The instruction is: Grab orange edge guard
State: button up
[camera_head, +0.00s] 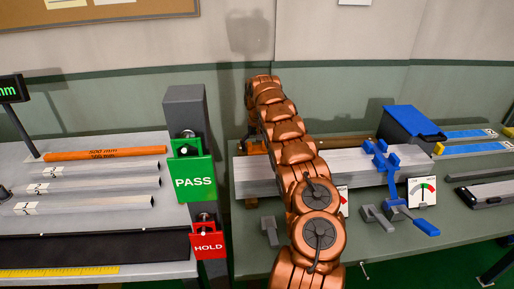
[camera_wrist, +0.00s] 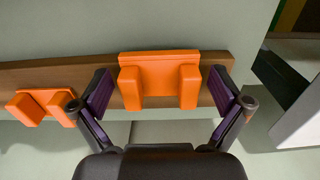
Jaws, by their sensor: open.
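An orange edge guard (camera_wrist: 160,75), a block with two prongs, sits on a brown wooden rail in the wrist view. My gripper (camera_wrist: 163,92) is open, with one purple-padded finger on each side of this guard. Gaps show between the pads and the guard. A second orange guard (camera_wrist: 42,105) lies farther left on the same rail, outside the fingers. In the head view my copper arm hides my gripper and most of the rail area. A small orange piece (camera_head: 252,148) shows just left of the arm.
The brown rail (camera_wrist: 60,74) runs across the wrist view. A dark and pale object (camera_wrist: 285,85) stands to the right. In the head view, a long pale profile (camera_head: 350,165) and a blue clamp (camera_head: 385,165) are right of my arm. PASS (camera_head: 192,183) and HOLD (camera_head: 208,246) signs stand left.

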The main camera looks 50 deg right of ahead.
jog(key=c, duration=1)
